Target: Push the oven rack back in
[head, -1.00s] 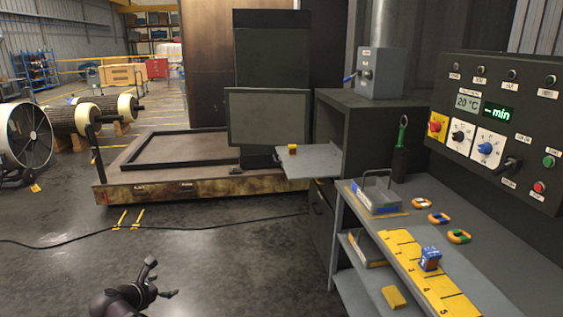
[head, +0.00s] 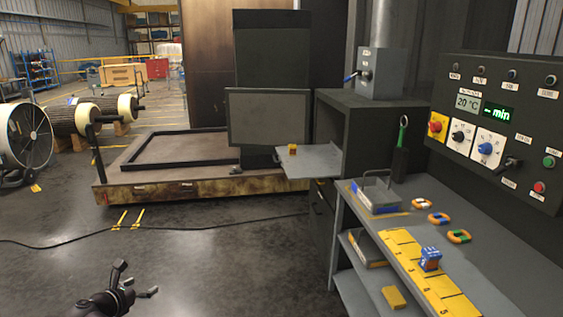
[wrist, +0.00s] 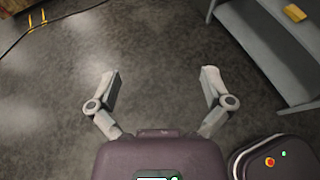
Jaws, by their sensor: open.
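The oven rack (head: 318,165) is a flat grey shelf sticking out to the left from the open front of the dark oven (head: 372,101). A small yellow-orange block (head: 292,149) sits on the rack near its outer left end. A dark framed panel (head: 268,118), seemingly the open oven door, stands behind the rack. My gripper (head: 137,279) is at the lower left of the head view, well apart from the rack. In the wrist view my gripper (wrist: 161,78) has its two fingers spread, with only floor between them. The rack is not in the wrist view.
A low platform (head: 150,188) is behind.

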